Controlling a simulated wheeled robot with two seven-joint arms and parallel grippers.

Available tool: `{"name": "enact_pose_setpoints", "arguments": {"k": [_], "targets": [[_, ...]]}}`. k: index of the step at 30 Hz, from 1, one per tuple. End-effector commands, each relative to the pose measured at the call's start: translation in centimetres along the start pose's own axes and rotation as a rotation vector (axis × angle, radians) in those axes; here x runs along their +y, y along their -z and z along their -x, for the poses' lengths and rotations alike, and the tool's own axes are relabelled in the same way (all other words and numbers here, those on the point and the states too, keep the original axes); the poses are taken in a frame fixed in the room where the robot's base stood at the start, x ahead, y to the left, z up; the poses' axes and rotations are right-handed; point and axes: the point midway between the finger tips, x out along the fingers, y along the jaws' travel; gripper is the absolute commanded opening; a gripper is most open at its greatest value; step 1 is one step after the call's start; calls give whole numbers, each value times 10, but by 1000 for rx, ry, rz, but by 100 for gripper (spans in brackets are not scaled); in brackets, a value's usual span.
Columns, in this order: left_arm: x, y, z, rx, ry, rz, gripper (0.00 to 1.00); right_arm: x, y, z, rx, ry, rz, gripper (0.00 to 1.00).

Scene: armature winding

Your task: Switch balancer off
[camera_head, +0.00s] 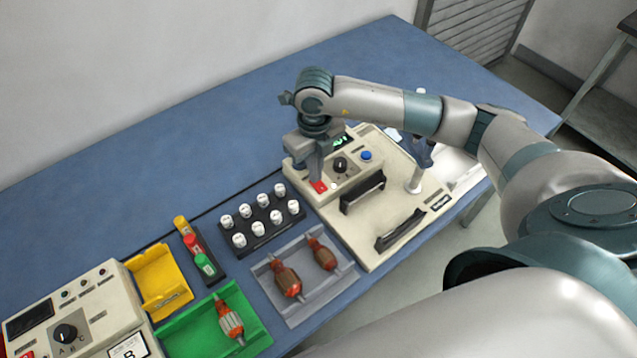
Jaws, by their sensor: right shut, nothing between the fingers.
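The balancer (362,218) is the beige machine at the right end of the blue bench. Its raised panel carries a small green-lit display (341,140), a black knob (340,164), a blue button (366,155) and a red switch (319,187). My right gripper (316,177) points down over the panel's left front corner, shut and empty. Its fingertips are right at the red switch and hide part of it. I cannot tell whether they touch it or which way it is set. My left gripper is not in view.
Two black brackets (362,193) stand on the balancer's base. A black rack (262,235) of white-capped pieces and a grey tray (320,301) with two armatures lie to the left. Green (181,336) and yellow (160,277) bins sit farther left. The bench behind is clear.

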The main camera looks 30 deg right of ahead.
Motion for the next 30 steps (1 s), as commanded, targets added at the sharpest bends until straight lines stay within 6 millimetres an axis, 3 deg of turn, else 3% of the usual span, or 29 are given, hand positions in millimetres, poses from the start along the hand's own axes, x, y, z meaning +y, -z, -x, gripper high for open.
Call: {"name": "enact_pose_setpoints", "arguments": {"k": [16, 30], "targets": [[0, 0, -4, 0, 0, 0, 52, 0, 0, -4, 1, 0, 0, 0], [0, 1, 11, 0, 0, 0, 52, 0, 0, 24, -1, 1, 0, 0]]}}
